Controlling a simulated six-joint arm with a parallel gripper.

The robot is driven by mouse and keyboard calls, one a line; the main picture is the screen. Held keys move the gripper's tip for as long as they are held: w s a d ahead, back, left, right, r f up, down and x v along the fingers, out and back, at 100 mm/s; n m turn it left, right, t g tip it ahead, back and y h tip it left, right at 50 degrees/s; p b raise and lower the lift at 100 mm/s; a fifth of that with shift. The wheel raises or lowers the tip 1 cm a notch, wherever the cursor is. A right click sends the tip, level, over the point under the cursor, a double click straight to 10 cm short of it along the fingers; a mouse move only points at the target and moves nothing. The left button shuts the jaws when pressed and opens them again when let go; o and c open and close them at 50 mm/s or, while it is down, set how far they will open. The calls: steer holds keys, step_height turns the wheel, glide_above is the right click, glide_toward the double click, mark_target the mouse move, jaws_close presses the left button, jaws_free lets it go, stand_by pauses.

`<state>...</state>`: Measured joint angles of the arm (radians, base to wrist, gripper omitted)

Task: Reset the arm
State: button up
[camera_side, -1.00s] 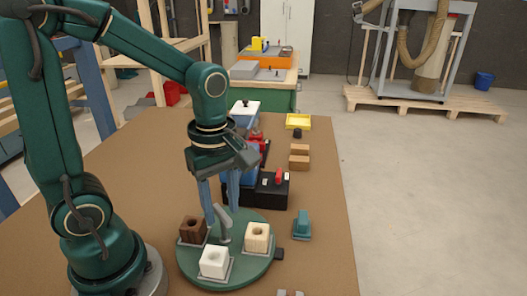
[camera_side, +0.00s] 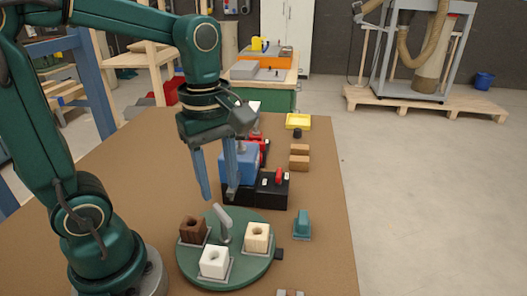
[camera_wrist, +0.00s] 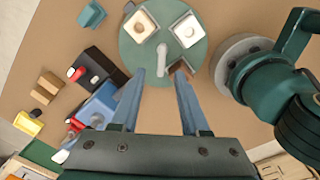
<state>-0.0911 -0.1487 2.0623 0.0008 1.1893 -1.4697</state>
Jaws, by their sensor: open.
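My gripper (camera_side: 217,196) is open and empty, above the back part of a round green turntable (camera_side: 210,284). In the wrist view its two fingers (camera_wrist: 161,75) point toward the turntable (camera_wrist: 135,58). On the turntable stand a dark brown block (camera_side: 193,230), a white block (camera_side: 214,262) and a pale wood block (camera_side: 257,237), each with a hole in its top. A grey lever-like part (camera_side: 223,222) rises at the turntable's middle. In the wrist view the brown block is partly hidden by a finger.
A blue and black device (camera_side: 268,190) with a red knob stands just behind the turntable. A teal piece (camera_side: 302,224) is at its right. Brown blocks (camera_side: 299,157) and a yellow tray (camera_side: 298,121) lie farther back. The table's front right is mostly clear.

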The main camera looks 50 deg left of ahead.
steer(key=shift+s+d+r+m+t, duration=0.25)
steer(key=shift+s+m+t, duration=0.45)
steer(key=shift+m, duration=2.25)
steer(key=shift+s+d+r+m+t, duration=0.1)
steer(key=shift+s+d+m+t, duration=0.25)
steer(key=shift+m+t, duration=1.7)
steer(key=shift+s+d+r+m+g, duration=0.2)
steer(key=shift+s+m, duration=0.4)
steer(key=shift+m, duration=3.3)
